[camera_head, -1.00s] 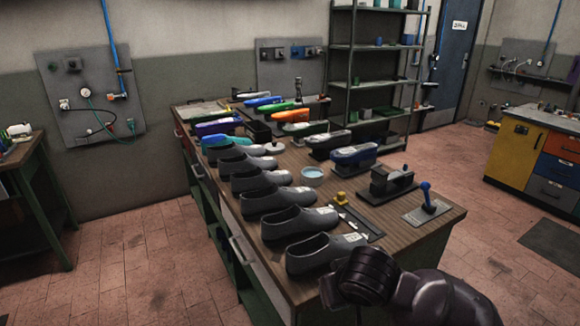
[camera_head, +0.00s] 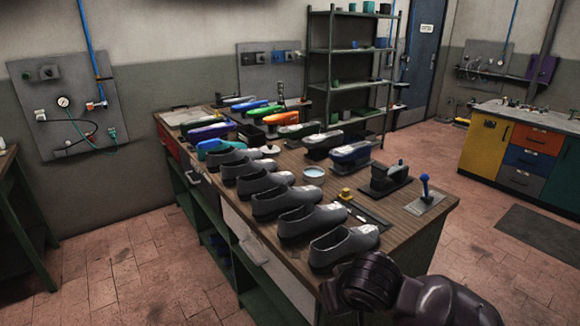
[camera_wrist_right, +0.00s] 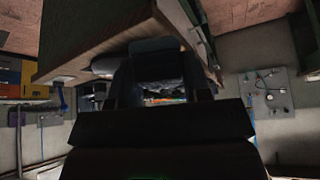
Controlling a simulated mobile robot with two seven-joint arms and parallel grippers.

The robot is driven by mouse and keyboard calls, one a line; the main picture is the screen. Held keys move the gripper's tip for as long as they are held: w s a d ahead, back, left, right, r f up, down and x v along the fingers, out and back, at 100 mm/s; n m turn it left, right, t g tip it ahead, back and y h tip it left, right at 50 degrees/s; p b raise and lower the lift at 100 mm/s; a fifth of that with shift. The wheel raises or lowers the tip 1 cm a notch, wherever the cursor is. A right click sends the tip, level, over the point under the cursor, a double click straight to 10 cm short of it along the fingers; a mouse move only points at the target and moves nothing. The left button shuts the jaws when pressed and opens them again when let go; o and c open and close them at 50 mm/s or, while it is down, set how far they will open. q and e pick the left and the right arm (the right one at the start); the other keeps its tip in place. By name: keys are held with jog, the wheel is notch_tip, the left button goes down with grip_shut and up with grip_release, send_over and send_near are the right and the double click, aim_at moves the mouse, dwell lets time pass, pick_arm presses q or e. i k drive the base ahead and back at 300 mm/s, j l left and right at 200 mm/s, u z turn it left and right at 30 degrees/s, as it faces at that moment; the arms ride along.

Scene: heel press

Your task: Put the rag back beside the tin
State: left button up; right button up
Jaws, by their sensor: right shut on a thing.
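A small pale-blue round open tin (camera_head: 314,173) stands on the wooden bench (camera_head: 412,205), to the right of the row of grey shoes. I see no rag lying clearly on the bench in the head view. In the right wrist view my right gripper (camera_wrist_right: 160,82) is shut on a dark thing (camera_wrist_right: 158,62) between its fingers. It is in shadow, and I cannot make out whether it is the rag. In the head view only part of my right arm shows at the near end of the bench; its gripper is hidden. My left gripper is not in view.
Grey shoes (camera_head: 312,220) line the bench's left side, with coloured shoes behind. Pressing devices (camera_head: 390,178) and a blue-knobbed lever (camera_head: 425,188) stand on the right.

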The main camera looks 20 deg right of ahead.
aim_at(288, 164)
jog(key=i+j+z, duration=0.15)
jog(key=j, duration=0.2)
jog(key=i+j+z, duration=0.15)
jog(key=j, duration=0.15)
jog(key=i+j+z, duration=0.25)
jog(key=i+j, duration=0.25)
jog(key=i+j+z, duration=0.25)
jog(key=i+j, duration=0.2)
jog(key=j, duration=0.25)
jog(key=i+j+z, duration=0.15)
jog(key=j, duration=0.2)
jog(key=i+j+z, duration=0.1)
jog(key=j, duration=0.25)
jog(key=i+j+z, duration=0.15)
jog(key=i+j, duration=0.15)
jog(key=i+j+z, duration=0.1)
jog(key=j, duration=0.4)
jog(key=i+j+z, duration=0.3)
jog(key=i+j, duration=0.15)
jog(key=j, duration=0.25)
jog(key=i+j+z, duration=0.15)
jog(key=i+l, duration=0.05)
jog(key=i, duration=0.05)
